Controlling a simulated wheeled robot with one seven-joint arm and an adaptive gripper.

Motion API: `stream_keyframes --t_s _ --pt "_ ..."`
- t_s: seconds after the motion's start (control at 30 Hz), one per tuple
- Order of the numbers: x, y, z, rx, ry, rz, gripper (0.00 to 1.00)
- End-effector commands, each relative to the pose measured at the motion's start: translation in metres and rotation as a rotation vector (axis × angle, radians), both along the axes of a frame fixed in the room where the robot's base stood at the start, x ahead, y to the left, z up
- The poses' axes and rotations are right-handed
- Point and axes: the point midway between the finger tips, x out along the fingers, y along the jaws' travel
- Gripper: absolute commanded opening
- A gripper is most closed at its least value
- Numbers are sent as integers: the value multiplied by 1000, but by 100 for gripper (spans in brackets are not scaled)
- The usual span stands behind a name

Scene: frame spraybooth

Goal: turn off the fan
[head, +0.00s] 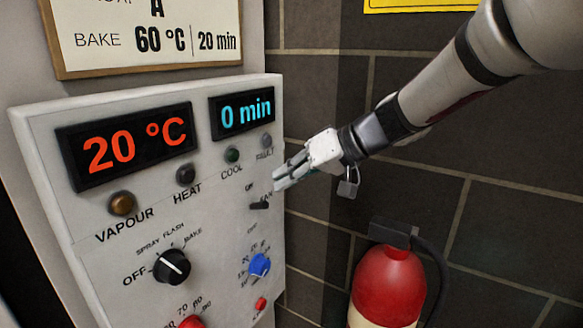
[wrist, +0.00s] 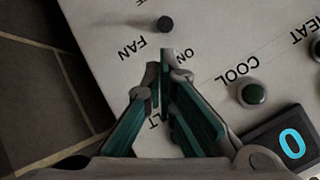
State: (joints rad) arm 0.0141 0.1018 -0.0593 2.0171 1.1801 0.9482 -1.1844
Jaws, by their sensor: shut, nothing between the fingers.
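The fan switch (head: 260,206) is a small dark toggle on the right side of a white control panel (head: 215,215), beside the label FAN. In the wrist view its round dark tip (wrist: 165,24) shows just beyond my fingertips, with ON printed on the near side and OFF at the far edge. I cannot tell for sure which way it is tilted. My gripper (head: 279,181) is shut and empty, close to the panel and slightly above the toggle in the head view. Its teal-padded fingers (wrist: 166,70) meet near the ON label, apart from the toggle.
A black mode knob (head: 172,267), a blue knob (head: 260,265) and red controls sit lower on the panel. Indicator lamps (head: 186,174) and displays reading 20 °C (head: 135,145) and 0 min (head: 246,113) are above. A red fire extinguisher (head: 388,285) stands by the dark tiled wall.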

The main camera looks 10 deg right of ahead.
Motion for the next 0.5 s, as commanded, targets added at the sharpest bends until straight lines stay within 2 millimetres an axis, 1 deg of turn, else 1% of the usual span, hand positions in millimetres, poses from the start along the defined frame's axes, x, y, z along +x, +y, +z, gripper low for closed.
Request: stream_keyframes --t_s 0.1,0.2,0.3,0.5 --pt "5 13 -10 0 2 1 0" --pt "10 20 -16 0 3 2 0" --pt "12 24 -19 -1 0 -1 0" --pt "14 25 -21 -2 0 -1 0"
